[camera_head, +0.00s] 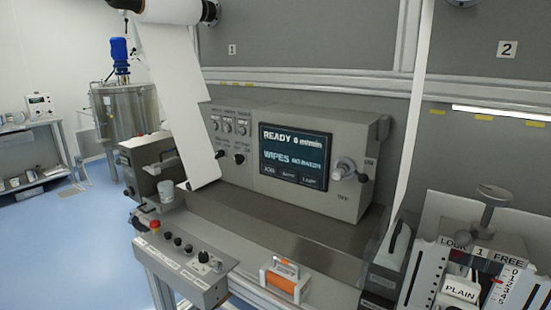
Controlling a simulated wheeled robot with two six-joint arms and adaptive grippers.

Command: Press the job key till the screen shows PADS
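The screen (294,157) is set in the grey control cabinet (340,205) at the middle of the view. It is lit and reads READY 0 m/min on its top line. Below that it shows WIPES, with smaller text beside it that I cannot read surely. The JOB key (270,170) is a label at the screen's lower left. Two more labels stand to its right along the bottom edge. PADS does not show on the screen. Neither of my grippers is in view.
A slanted panel with black knobs and a red button (154,224) stands at the front left. White web (177,90) hangs left of the cabinet. A black-tipped lever (345,169) sticks out right of the screen.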

